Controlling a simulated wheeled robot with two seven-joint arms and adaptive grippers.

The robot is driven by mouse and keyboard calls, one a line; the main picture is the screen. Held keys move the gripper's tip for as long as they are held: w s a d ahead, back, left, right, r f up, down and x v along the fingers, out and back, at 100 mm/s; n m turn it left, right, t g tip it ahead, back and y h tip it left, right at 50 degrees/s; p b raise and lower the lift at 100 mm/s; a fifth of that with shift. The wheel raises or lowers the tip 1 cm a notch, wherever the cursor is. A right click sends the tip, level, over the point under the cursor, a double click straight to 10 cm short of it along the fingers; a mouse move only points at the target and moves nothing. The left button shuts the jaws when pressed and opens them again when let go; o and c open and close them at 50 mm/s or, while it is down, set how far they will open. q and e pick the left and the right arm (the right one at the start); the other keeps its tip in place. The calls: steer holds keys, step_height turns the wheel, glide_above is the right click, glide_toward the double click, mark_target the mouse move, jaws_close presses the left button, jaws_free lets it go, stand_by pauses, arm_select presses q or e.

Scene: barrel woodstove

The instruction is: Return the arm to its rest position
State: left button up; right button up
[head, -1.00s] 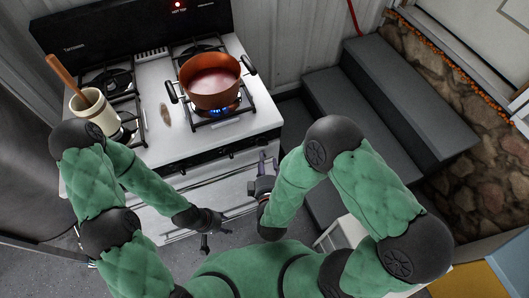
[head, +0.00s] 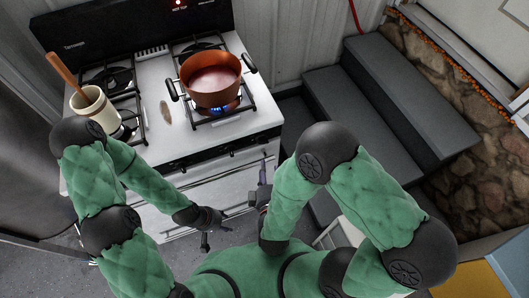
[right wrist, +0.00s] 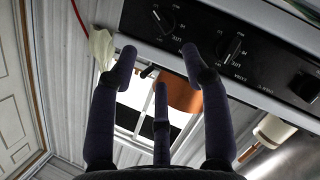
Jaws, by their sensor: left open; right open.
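My right gripper (head: 264,172) is in front of the stove's front face, with nothing in its fingers. In the right wrist view its dark fingers (right wrist: 158,58) are spread, with the knob panel (right wrist: 240,45) and the orange pot (right wrist: 180,92) beyond them. My left gripper (head: 217,222) is open and empty, low in front of the oven door and left of the right gripper. The pot also shows in the head view (head: 211,88), upright on a burner with a blue flame under it and reddish contents.
The white stove (head: 160,70) stands directly ahead of both grippers. A cream crock (head: 96,108) with a wooden-handled utensil (head: 65,75) stands on its left side. A small brownish oval item (head: 165,114) lies mid-stovetop. Grey steps (head: 400,90) rise at the right.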

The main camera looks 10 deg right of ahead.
step_height(320, 180, down, 12)
steer(key=r+m+g+y, duration=0.1)
steer(key=m+g+y, duration=0.2)
steer(key=m+g, duration=0.35)
steer(key=s+d+f+m+g+y, duration=0.1)
steer(key=s+f+m+g+y, duration=0.1)
steer(key=s+f+m+g, duration=0.3)
steer(key=s+f+g, duration=0.3)
steer(key=shift+s+d+f+y, duration=0.2)
steer(key=shift+s+f+y, duration=0.1)
steer(key=shift+y, duration=0.1)
